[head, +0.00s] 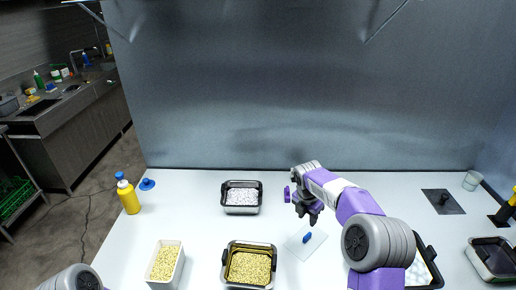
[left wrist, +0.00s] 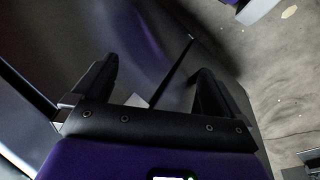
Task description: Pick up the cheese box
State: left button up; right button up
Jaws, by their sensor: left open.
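A white box (head: 152,273) filled with pale yellow shreds, which look like cheese, stands on the white table at the lower left of the head view. A dark tray (head: 226,279) with deeper yellow bits stands to its right. I cannot tell for sure which is the cheese box. My right gripper (head: 310,212) is over the table's middle, above a small blue-handled item, apart from both containers; its jaw state is unclear. My left gripper (left wrist: 152,82) is open and empty in the left wrist view, with no container between its fingers.
A dark tray of white bits (head: 241,209) stands farther back. A yellow bottle (head: 129,198) and a blue item (head: 147,184) are at the left. A blue-handled clear sheet (head: 307,238) lies mid-table. A dark plate (head: 430,197), a cup (head: 472,180) and another tray (head: 478,264) are right.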

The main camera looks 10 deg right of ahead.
aim_at(163, 270)
jog(key=k, duration=1)
